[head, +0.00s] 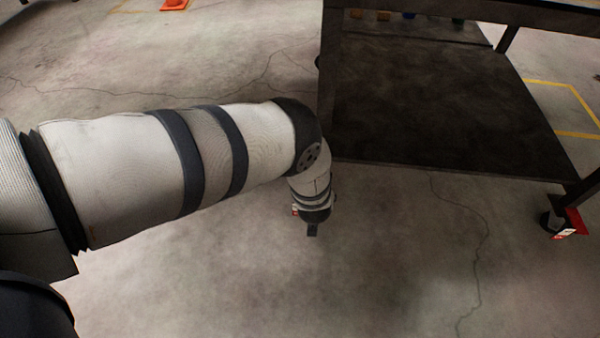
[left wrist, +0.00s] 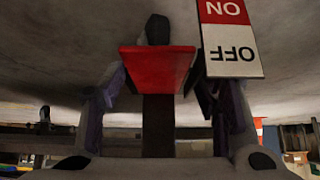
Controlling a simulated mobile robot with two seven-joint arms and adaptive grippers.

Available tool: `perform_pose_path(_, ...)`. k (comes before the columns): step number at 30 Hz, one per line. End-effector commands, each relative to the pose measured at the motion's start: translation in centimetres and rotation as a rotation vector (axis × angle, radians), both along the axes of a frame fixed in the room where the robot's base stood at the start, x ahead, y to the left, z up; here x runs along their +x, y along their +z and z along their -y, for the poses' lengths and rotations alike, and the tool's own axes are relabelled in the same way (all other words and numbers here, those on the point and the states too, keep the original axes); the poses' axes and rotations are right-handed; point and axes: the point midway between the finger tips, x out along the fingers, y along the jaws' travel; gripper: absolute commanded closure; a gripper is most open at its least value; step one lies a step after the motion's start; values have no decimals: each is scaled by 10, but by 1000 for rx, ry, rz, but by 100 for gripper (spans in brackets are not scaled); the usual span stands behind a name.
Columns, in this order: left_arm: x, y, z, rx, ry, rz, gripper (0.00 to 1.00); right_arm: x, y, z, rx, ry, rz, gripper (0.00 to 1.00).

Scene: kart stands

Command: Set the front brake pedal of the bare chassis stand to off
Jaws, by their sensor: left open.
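The stand (head: 440,100) is a dark, table-like frame with a lower shelf. In the upside-down left wrist view, a red brake pedal (left wrist: 158,62) lies across the gap between the fingers of my left gripper (left wrist: 164,84). The fingers are open, one on each side, and I cannot tell whether they touch it. A black caster wheel (left wrist: 158,29) and a dark post (left wrist: 158,125) show behind it. A red ON and white OFF label (left wrist: 232,40) is beside the pedal. I cannot tell the pedal's setting. In the head view my left wrist hides this pedal. My right gripper is not in view.
Another red pedal (head: 575,221) with a caster (head: 548,222) and label is at the stand's right corner. A second caster (head: 318,62) shows at the far left. An orange cone (head: 174,5) is far back. Concrete floor in front is clear.

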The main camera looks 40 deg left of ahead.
Motion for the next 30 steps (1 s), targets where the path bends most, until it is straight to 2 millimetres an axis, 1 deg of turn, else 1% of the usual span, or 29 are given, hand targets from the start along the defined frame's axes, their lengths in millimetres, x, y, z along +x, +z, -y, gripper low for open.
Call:
perform_pose_path(2,-1,2,1,0,-1,-1,43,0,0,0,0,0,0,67)
perform_pose_path(5,-7,11,5,1,0,-2,43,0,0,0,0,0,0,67)
perform_pose_path(8,-17,27,12,-1,-1,0,43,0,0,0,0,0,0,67)
perform_pose_path(15,-47,73,31,-3,-2,3,43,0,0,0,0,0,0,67)
perform_pose_path(18,-56,86,37,-4,0,4,43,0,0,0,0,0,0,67)
perform_pose_path(23,-63,95,41,-3,0,4,43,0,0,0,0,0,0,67)
perform_pose_path(30,-63,95,41,-4,0,4,43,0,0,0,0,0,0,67)
